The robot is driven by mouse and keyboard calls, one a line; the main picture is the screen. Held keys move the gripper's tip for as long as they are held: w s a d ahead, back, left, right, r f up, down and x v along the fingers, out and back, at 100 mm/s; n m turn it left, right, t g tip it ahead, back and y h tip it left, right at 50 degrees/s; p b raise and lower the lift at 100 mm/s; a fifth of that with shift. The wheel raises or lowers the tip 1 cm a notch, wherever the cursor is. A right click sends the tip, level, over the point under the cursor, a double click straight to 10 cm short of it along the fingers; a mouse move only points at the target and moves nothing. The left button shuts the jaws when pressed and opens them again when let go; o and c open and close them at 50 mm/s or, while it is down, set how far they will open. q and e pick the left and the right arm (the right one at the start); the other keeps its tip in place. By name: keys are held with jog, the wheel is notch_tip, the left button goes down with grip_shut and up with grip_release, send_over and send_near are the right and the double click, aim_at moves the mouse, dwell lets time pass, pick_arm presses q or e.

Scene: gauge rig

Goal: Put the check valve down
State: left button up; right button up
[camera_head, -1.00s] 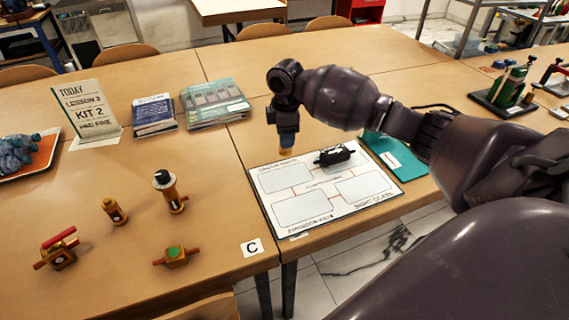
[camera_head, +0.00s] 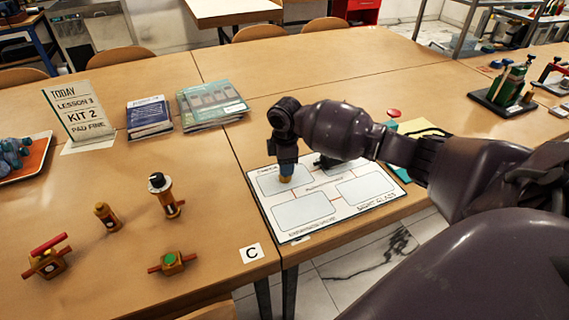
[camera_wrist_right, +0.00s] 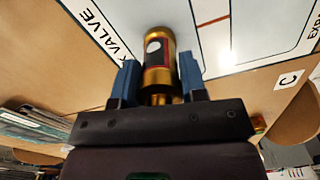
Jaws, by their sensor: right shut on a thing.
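My right gripper (camera_head: 285,170) points down over the upper-left compartment of the white mat (camera_head: 320,188). In the right wrist view its blue fingers (camera_wrist_right: 160,82) are shut on the check valve (camera_wrist_right: 158,50), a brass cylinder with a dark red band and a pale round spot. In the head view only the brass lower end of the check valve (camera_head: 285,179) shows below the fingers. I cannot tell whether it touches the mat. The label in the wrist view beside it ends in "VALVE" (camera_wrist_right: 105,35). My left gripper is not in view.
A dark part (camera_head: 326,161) lies at the mat's back, partly hidden by my arm. Several brass fittings, including a tall one (camera_head: 166,194) and a green-topped one (camera_head: 172,262), stand on the left table. A teal folder (camera_head: 398,171) lies right of the mat. The front compartments are empty.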

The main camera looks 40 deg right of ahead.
jog(key=o, duration=1)
notch_tip(320, 180, up, 6)
jog(key=shift+f+p, duration=0.15)
jog(key=shift+p, duration=0.5)
notch_tip(320, 180, up, 5)
jog(key=shift+r+p, duration=0.15)
jog(key=shift+p, duration=0.35)
jog(key=shift+r, duration=0.6)
